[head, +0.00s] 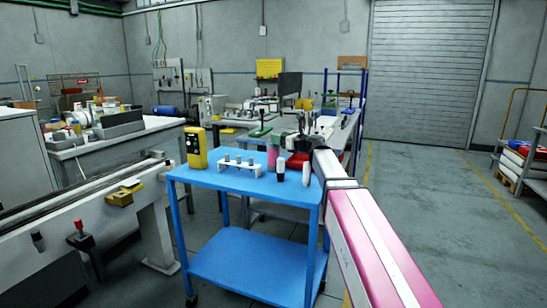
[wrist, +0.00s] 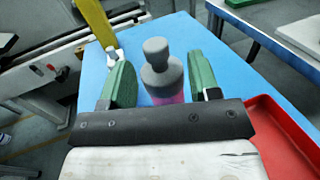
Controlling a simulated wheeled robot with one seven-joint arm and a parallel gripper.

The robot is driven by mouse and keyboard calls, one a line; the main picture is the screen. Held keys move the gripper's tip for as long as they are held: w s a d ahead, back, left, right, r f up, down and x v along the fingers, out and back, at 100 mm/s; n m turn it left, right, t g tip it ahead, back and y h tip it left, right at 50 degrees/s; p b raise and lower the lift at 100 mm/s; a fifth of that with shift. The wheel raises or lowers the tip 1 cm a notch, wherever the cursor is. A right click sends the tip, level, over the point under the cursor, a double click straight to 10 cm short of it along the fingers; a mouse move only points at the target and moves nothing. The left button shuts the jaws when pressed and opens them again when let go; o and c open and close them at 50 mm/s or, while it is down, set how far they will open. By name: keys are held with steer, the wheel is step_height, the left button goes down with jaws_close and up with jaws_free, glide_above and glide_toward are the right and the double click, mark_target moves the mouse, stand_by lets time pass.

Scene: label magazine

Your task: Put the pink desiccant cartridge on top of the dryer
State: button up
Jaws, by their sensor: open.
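The pink desiccant cartridge (wrist: 165,98) has a grey shoulder and a grey knobbed cap in the wrist view. In the head view its pink body (head: 272,155) stands on the blue cart, beside my arm's end. My gripper (wrist: 162,74) is open, with one green finger on each side of the cartridge and visible gaps to it. The cartridge's lower part is hidden behind the gripper's dark bar. A yellow upright unit with a dark face (head: 196,147) stands at the cart's left back; I cannot tell whether it is the dryer.
The blue cart top (head: 222,181) also holds a white rack (head: 240,169) with grey cylinders, a black-and-white bottle (head: 280,170), a white bottle (head: 306,173) and a red tray (wrist: 268,135). A conveyor (head: 90,205) runs along the left. The floor at right is mostly clear.

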steer(key=x, duration=0.3)
steer(key=shift+w+a+f, duration=0.1)
steer(key=shift+w+a, duration=0.05)
steer(key=shift+a, duration=0.25)
steer(key=shift+c, duration=0.3)
jaws_close()
